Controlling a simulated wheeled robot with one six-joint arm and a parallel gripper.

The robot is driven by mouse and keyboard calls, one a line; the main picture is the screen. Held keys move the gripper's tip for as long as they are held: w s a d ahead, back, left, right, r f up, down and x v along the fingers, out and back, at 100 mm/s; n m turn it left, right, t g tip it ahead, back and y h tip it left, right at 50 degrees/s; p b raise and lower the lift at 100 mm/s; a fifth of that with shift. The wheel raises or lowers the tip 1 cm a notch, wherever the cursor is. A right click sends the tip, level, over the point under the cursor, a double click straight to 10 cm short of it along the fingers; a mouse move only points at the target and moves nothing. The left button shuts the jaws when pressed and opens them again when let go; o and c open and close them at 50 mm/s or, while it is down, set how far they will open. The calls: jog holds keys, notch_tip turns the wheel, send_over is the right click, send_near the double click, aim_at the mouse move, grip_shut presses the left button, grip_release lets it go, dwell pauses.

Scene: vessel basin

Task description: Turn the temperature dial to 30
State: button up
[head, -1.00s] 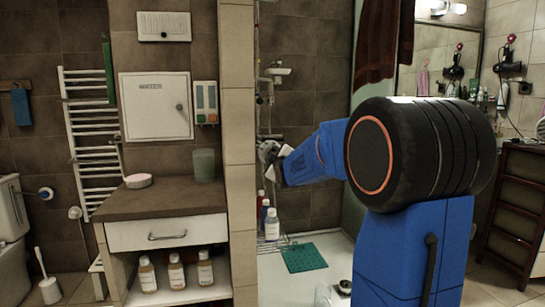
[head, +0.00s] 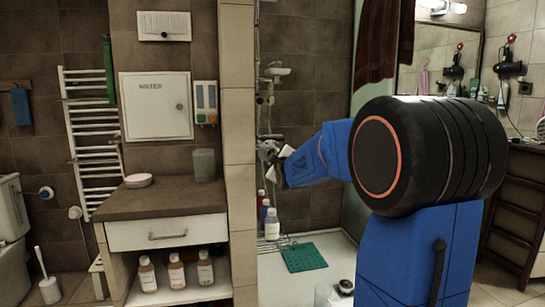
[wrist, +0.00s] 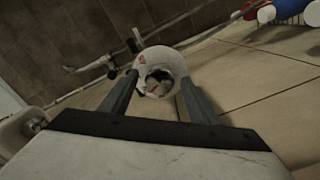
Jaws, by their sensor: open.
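A round, pale dial-like knob (wrist: 160,68) shows in the wrist view, with a small reddish mark on its rim and a darker centre. I cannot read any number on it. My gripper (wrist: 158,80) is open, with one dark finger on each side of the knob's near end; I cannot tell whether they touch it. In the head view my gripper (head: 270,153) is at the edge of the tiled pillar, in front of the shower recess. There the knob is too small and too covered to make out clearly.
The tiled pillar (head: 240,120) stands close left of my gripper. A metal shower fitting (head: 277,71) is above it, bottles (head: 272,224) and a green mat (head: 303,257) below. A counter (head: 160,198) stands left. A thin metal rail (wrist: 95,62) crosses the wrist view.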

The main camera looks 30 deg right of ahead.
jog(key=v, duration=1.6)
jog(key=shift+s, duration=0.15)
jog(key=s+a+f+m+g+y, duration=0.1)
jog(key=s+a+f+g, duration=0.3)
jog(key=s+f, duration=0.4)
jog(key=s+a+f+m+g+y, duration=0.2)
jog(key=s+a+f+m+g, duration=0.2)
jog(key=s, duration=1)
jog(key=s+a+f+m+g+y, duration=0.2)
jog(key=s+a+f+m+g, duration=0.1)
jog(key=s+a+f, duration=0.6)
notch_tip(320, 180, down, 3)
jog(key=s+g, duration=0.1)
jog(key=s, duration=0.1)
jog(key=shift+s+r+g, duration=0.15)
jog(key=shift+s+g, duration=0.15)
